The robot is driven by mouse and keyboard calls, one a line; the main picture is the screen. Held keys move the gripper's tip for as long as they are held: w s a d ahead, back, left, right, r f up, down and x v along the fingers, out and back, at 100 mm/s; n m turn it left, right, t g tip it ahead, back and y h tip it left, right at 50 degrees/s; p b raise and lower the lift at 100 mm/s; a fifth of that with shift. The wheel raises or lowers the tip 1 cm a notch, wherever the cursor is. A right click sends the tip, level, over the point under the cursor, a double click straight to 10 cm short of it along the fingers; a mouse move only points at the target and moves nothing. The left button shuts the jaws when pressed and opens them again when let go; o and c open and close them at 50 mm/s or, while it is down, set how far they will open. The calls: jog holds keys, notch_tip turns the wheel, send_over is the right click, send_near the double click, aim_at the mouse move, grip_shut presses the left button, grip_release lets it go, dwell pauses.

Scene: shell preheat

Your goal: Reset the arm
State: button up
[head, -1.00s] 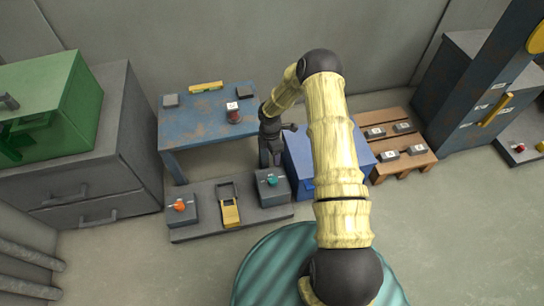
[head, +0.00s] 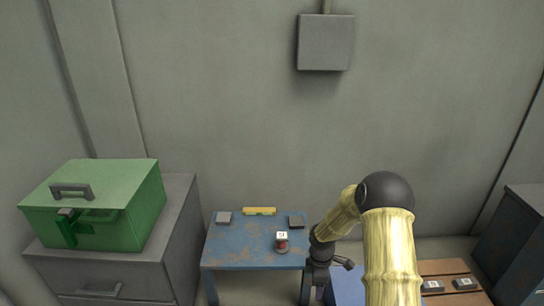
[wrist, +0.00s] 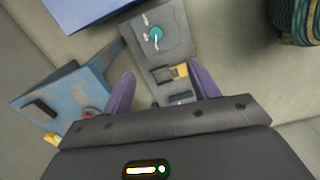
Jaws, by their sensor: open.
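My arm is pale yellow with black joints, and it bends down at the right of the blue table in the head view. My gripper (head: 314,285) hangs beside the table's right edge, pointing down. In the wrist view my gripper (wrist: 161,78) shows two purple fingers spread apart with nothing held between them. Below it lies a grey floor panel (wrist: 160,58) with a teal knob (wrist: 155,33) and a yellow part (wrist: 181,70).
A worn blue table (head: 238,255) bears a red jar (head: 282,245), two grey blocks and a yellow bar (head: 259,211). A green box (head: 125,195) sits on a grey cabinet (head: 185,215) at left. A wooden pallet (head: 455,268) lies at right. A grey box (head: 325,42) hangs on the wall.

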jog(key=s+r+m+t, duration=0.3)
jog(key=s+r+m, duration=1.4)
jog(key=s+r, duration=0.4)
jog(key=w+p+v, duration=0.2)
jog(key=p+v, duration=1)
jog(key=w+d+r+p+v, duration=0.1)
jog(key=w+p+v, duration=0.2)
jog(key=p+v, duration=1)
jog(key=w+r+p+v, duration=0.1)
jog(key=w+p+v, duration=0.2)
jog(key=p+v, duration=1)
jog(key=shift+w+d+n, duration=0.2)
jog(key=shift+w+n, duration=0.1)
jog(key=shift+w, duration=0.4)
